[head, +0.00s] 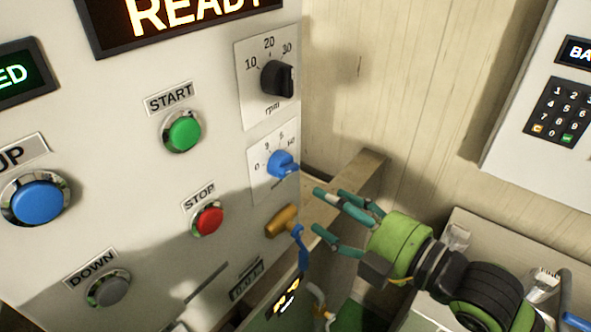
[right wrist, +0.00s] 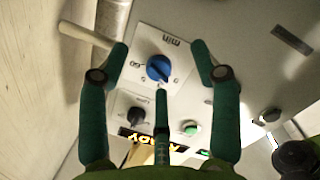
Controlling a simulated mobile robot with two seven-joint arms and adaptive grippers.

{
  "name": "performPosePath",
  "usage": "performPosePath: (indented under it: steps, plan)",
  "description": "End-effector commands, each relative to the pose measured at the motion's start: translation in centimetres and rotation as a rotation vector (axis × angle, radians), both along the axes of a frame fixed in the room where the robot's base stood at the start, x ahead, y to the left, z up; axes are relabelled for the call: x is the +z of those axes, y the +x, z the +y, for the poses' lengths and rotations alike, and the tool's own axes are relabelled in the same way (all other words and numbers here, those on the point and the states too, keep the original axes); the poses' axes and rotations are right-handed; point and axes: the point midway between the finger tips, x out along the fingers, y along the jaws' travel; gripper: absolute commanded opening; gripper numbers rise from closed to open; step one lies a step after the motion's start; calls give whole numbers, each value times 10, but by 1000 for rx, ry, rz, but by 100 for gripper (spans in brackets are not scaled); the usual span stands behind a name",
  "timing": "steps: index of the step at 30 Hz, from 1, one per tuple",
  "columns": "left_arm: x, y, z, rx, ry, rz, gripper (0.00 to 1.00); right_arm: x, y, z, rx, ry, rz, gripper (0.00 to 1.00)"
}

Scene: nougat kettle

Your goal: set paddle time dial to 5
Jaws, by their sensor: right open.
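The paddle time dial is a blue knob (head: 281,164) on a white scale plate (head: 258,187) at the right edge of the machine's front. It also shows in the right wrist view (right wrist: 159,68), on a plate lettered "min". I cannot read its setting for sure. My right gripper (head: 326,207) has green fingers, spread open and empty. In the head view it is right of and below the knob, apart from it. In the right wrist view the fingertips (right wrist: 160,64) frame the knob without visibly touching it. My left gripper is not in view.
A black rpm knob (head: 277,78) sits above the dial. Green START (head: 184,132) and red STOP (head: 208,219) buttons are to the left. A keypad box (head: 558,110) hangs at far right.

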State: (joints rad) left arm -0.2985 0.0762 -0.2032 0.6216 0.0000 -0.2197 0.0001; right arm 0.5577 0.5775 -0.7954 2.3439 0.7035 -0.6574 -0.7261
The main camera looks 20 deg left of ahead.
Motion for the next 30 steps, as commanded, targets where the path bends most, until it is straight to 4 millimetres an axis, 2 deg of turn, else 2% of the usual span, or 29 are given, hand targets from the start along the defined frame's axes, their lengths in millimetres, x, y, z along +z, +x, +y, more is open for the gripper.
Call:
performPosePath:
  steps: [1, 3, 9, 14, 24, 30]
  plan:
    - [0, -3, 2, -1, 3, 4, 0, 13, -1, 2, 38, -11, -71, 64]
    - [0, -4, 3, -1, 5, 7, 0, 26, -4, 6, 82, -14, -142, 64]
    - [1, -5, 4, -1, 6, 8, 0, 45, -8, 10, 136, -12, -237, 64]
    - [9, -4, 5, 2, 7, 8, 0, 49, -4, 23, 141, -7, -240, 64]
    - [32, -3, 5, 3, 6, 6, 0, 49, 13, 67, 139, -9, -238, 64]
    - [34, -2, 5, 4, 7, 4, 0, 46, 16, 75, 138, -11, -240, 64]
